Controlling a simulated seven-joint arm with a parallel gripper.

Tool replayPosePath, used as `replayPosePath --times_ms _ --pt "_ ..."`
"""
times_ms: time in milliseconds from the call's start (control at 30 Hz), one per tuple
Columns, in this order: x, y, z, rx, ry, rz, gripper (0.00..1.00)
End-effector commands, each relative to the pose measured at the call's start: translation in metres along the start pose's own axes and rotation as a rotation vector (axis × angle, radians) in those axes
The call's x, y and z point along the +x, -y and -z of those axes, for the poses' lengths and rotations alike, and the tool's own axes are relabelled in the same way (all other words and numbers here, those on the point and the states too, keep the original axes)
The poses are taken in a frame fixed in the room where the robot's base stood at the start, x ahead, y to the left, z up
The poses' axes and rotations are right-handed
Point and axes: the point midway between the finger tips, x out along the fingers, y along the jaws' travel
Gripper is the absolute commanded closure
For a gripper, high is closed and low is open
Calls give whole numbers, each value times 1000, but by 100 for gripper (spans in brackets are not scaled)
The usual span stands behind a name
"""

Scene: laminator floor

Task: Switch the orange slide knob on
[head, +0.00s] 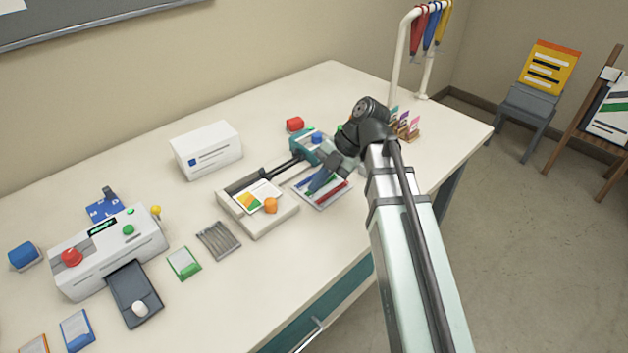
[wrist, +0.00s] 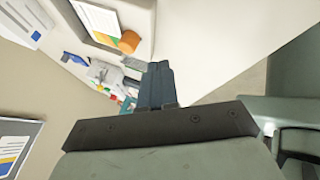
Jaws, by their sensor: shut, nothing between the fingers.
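The orange knob (head: 270,205) sits at the front right corner of a flat off-white device (head: 259,221) with a printed card on it. The knob also shows as a short orange cylinder in the wrist view (wrist: 130,41), up and left of my fingers. My gripper (head: 313,189) is to the right of the knob in the head view, apart from it, with its fingers together and nothing between them. The fingers also show in the wrist view (wrist: 158,66). The knob's slot and any on or off marks are too small to tell.
A tray with coloured strips (head: 334,199) lies below my gripper. A white box (head: 206,149) stands behind the device. A grey ribbed pad (head: 218,240) and a white machine with a red button (head: 108,254) are to the left. The front table edge is close by.

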Motion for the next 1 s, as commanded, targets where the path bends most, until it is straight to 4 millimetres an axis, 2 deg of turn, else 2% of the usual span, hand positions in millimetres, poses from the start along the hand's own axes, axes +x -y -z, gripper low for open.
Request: replayPosePath --times_ms 100,467,700,1000 --pt "21 1 1 0 -2 2 100" --pt "76 1 1 0 -2 1 100" --pt "89 -26 -1 -1 0 0 100" --pt "94 -35 0 0 0 0 100"
